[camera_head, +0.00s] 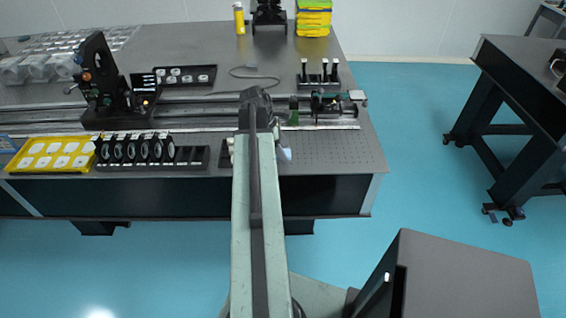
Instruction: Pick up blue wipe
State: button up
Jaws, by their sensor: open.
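A small pale-blue, crumpled-looking thing (285,154), which may be the blue wipe, shows at the right edge of my arm, near the front edge of the optical table (335,150). Part of it seems hidden behind the arm, and it is too small to be sure what it is. My arm reaches forward from the bottom centre over the table, its dark far end above the rails. I cannot make out my gripper's fingers; the arm hides that area.
Rails with optical mounts (330,105) cross the table. Left are a yellow tray (18,158), a row of round black-framed optics (130,148) and a tall black instrument (97,75). A dark cabinet (465,275) stands front right, another table (525,75) farther right. Blue floor lies between.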

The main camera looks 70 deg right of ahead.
jog(key=shift+s+f, duration=0.1)
grip_shut()
notch_tip(320, 180, up, 10)
jog(key=p, duration=1)
